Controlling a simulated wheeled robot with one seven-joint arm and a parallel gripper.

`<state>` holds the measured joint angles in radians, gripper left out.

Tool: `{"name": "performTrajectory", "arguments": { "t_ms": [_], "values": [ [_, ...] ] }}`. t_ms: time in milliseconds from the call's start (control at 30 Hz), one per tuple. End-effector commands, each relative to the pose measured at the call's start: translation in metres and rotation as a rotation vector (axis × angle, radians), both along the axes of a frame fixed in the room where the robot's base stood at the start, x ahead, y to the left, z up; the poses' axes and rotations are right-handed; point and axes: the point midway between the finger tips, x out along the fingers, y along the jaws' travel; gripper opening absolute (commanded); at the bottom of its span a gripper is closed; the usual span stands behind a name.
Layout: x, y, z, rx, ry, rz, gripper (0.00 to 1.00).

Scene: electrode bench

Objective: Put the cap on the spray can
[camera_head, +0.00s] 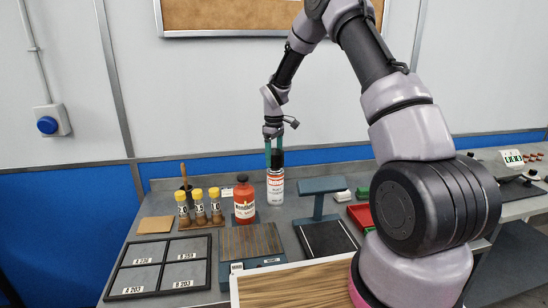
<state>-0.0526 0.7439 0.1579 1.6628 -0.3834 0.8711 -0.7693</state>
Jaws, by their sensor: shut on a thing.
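The spray can (275,190), white with an orange-red band, stands upright at the back of the grey bench. My gripper (273,158) points down right above it, with its green fingers shut on the dark cap (277,159). The cap is at the top of the can and lines up with it. I cannot tell whether it rests on the can or hangs just over it. The fingers partly hide the cap.
A red bottle (244,204) stands close left of the can, with several yellow-capped vials (199,208) further left. A dark blue-grey stand (320,198) is close on the right. A divided tray (160,266) lies front left.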

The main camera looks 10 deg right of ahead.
Motion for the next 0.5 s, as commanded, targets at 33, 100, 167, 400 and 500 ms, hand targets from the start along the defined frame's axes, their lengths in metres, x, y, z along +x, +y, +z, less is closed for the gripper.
{"name": "performTrajectory", "arguments": {
  "t_ms": [33,100,167,400,500],
  "values": [
    [0.0000,0.0000,0.0001,0.000,0.000,0.000,0.29],
    [0.0001,-0.0001,0.0001,0.000,0.000,0.000,0.29],
    [0.0001,-0.0001,0.0000,0.000,0.000,0.000,0.29],
    [0.0001,-0.0001,-0.0002,0.000,0.000,0.000,0.29],
    [0.0001,-0.0001,-0.0002,0.000,0.000,0.000,0.88]
  ]
}}
